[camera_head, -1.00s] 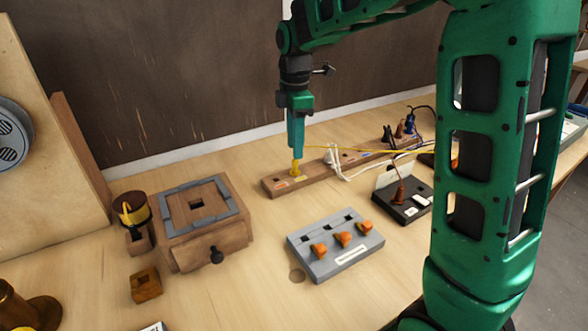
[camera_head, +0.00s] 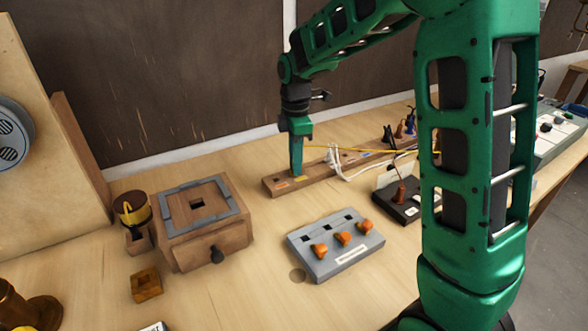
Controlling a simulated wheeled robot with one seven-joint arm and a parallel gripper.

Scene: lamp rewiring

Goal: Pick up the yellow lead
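The yellow lead (camera_head: 345,149) runs as a thin cable from beside my gripper to the right, passing above a long wooden strip (camera_head: 325,180) and behind my arm. My gripper (camera_head: 297,170) points straight down at the left end of the strip. Its fingers cover the place of the lead's yellow plug, so the plug is hidden. I see the fingers edge-on and cannot tell whether they are apart or closed on the plug.
A white cord (camera_head: 336,162) and several dark plugs (camera_head: 402,130) are farther along the strip. A grey box with orange knobs (camera_head: 336,246), a black box (camera_head: 405,207) and a wooden drawer box (camera_head: 205,230) stand in front. My arm hides part of the right side.

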